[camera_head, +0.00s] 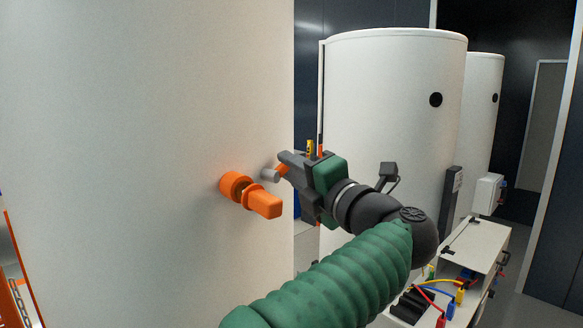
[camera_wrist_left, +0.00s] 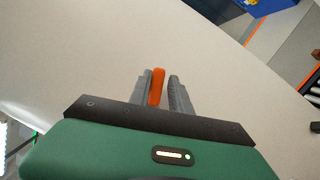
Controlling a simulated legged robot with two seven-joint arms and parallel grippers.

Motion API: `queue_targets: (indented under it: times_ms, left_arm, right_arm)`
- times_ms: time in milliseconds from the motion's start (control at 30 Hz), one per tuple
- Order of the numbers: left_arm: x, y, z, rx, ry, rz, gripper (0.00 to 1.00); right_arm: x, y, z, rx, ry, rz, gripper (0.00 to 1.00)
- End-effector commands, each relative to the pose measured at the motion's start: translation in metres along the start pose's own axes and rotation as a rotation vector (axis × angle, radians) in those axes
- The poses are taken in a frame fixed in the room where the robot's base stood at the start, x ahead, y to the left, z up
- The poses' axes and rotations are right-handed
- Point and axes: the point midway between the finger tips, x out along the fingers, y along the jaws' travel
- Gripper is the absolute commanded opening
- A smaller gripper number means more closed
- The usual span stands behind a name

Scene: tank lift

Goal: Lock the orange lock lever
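A slim orange lever (camera_head: 282,169) sticks out by a grey cylindrical pin (camera_head: 270,175) at the side of the large white tank (camera_head: 150,120). I take it for the lock lever. My left gripper (camera_head: 284,164) is at this lever. In the left wrist view the orange lever (camera_wrist_left: 157,87) stands between the two grey fingers (camera_wrist_left: 162,92), close to the left finger, with a gap to the right one. The gripper looks open around it. The fingers partly hide the lever in the head view. My right gripper is not in view.
An orange fitting with a blocky handle (camera_head: 264,204) juts from the tank just left of and below my gripper. More white tanks (camera_head: 385,100) stand behind. A white bench (camera_head: 480,245) with coloured cables is at lower right.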

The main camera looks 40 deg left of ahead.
Motion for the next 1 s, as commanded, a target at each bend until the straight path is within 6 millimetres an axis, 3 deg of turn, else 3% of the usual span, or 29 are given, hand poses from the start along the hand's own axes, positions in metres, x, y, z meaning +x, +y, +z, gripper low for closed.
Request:
queue_targets:
  times_ms: [100, 467, 567, 1000]
  left_arm:
    - [0.0, 0.0, 0.0, -0.001, -0.001, 0.001, 0.38]
    - [-0.006, 0.001, 0.0, -0.004, -0.002, 0.003, 0.38]
    - [-0.023, -0.002, 0.0, -0.005, -0.005, 0.003, 0.38]
    - [-0.144, -0.004, 0.001, -0.002, -0.005, 0.001, 0.38]
  right_arm:
    - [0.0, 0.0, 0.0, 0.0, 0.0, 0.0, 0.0]
    - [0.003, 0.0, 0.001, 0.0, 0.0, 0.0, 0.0]
    - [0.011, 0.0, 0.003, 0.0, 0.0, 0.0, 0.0]
    - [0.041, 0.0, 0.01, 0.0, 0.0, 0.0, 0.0]
